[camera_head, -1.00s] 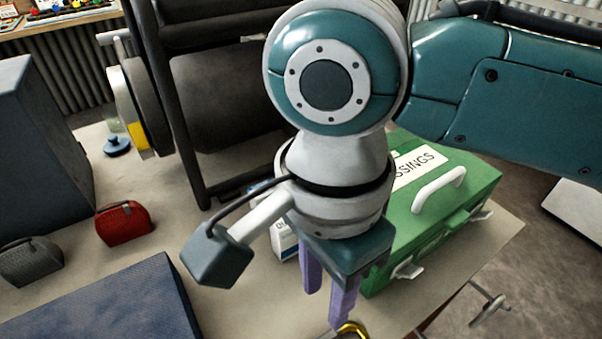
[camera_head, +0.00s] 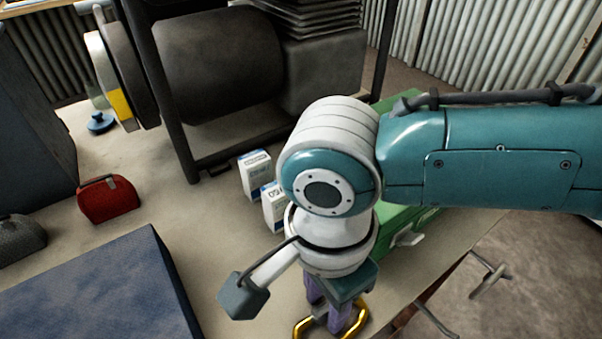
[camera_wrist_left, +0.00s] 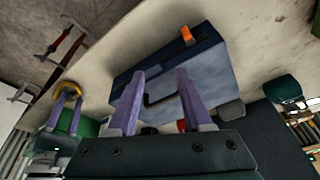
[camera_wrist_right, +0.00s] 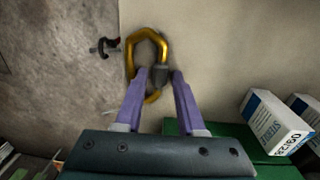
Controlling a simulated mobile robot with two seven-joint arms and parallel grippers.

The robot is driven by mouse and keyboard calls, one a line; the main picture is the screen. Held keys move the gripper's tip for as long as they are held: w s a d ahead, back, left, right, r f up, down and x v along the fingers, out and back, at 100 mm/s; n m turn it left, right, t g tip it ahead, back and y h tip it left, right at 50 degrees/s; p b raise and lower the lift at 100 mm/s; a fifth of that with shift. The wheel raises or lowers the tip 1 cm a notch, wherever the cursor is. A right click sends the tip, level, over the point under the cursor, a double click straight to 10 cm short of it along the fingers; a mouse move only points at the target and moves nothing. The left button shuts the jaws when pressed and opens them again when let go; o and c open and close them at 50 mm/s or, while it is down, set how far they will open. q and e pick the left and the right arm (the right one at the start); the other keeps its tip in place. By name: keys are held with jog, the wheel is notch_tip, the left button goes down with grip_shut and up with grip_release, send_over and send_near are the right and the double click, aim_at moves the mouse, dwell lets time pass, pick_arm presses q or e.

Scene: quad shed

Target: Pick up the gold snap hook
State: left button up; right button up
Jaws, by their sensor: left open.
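The gold snap hook (camera_head: 302,327) lies on the bench near its front edge, partly hidden behind my right gripper (camera_head: 329,318). In the right wrist view the gold loop of the hook (camera_wrist_right: 147,33) reaches beyond the fingertips. The purple fingers of the right gripper (camera_wrist_right: 160,74) are apart, with the hook's dark part between them. I cannot tell whether they touch it. The left wrist view also shows the hook (camera_wrist_left: 68,85) at the right gripper's fingers. My left gripper (camera_wrist_left: 160,73) is open and empty; it is out of the head view.
A green case (camera_head: 409,226) stands beside the right arm, partly hidden by it. White-and-blue cartons (camera_head: 255,176) stand behind the gripper. A red pouch (camera_head: 108,199) and a large blue box (camera_head: 95,290) are at left. A black-framed machine (camera_head: 215,70) stands at the back.

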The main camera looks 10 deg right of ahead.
jog(key=shift+c, duration=0.2)
grip_shut()
dwell(0.3)
